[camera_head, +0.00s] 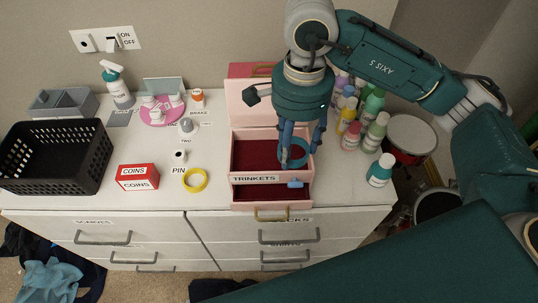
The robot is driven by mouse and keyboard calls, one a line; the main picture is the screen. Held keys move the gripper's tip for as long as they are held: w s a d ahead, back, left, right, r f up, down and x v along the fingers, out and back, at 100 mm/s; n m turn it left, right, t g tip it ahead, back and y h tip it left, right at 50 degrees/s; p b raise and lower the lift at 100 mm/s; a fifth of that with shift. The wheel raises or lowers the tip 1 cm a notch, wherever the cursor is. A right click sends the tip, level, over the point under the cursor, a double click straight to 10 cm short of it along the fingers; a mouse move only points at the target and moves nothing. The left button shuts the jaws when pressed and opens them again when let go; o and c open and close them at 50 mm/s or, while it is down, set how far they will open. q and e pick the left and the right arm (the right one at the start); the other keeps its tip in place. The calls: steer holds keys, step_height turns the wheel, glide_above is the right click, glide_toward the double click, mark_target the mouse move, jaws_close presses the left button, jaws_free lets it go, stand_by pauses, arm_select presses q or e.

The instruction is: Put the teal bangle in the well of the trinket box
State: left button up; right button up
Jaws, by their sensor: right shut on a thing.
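The pink trinket box (235,193), labelled TRINKETS, stands on the white dresser with its lid raised at the back. Its red-lined well (252,152) is open at the top, and a lower front drawer is pulled out. My right gripper (297,150) points down over the right part of the well, shut on the teal bangle (304,160). I cannot tell whether the bangle touches the well's floor. The gripper's fingers partly hide the bangle. My left gripper is not in view.
Several bottles (375,133) crowd the right side.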

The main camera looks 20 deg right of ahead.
steer(key=r+m, duration=0.1)
steer(key=m, duration=0.2)
step_height(320, 180, up, 6)
steer(key=m+p, duration=0.4)
steer(key=m, duration=2.8)
glide_above(270, 158)
step_height(270, 158, down, 14)
steer(key=shift+p, duration=0.35)
step_height(270, 158, down, 5)
steer(key=shift+r+p, duration=0.15)
steer(key=shift+p, duration=0.3)
steer(key=shift+f, duration=0.25)
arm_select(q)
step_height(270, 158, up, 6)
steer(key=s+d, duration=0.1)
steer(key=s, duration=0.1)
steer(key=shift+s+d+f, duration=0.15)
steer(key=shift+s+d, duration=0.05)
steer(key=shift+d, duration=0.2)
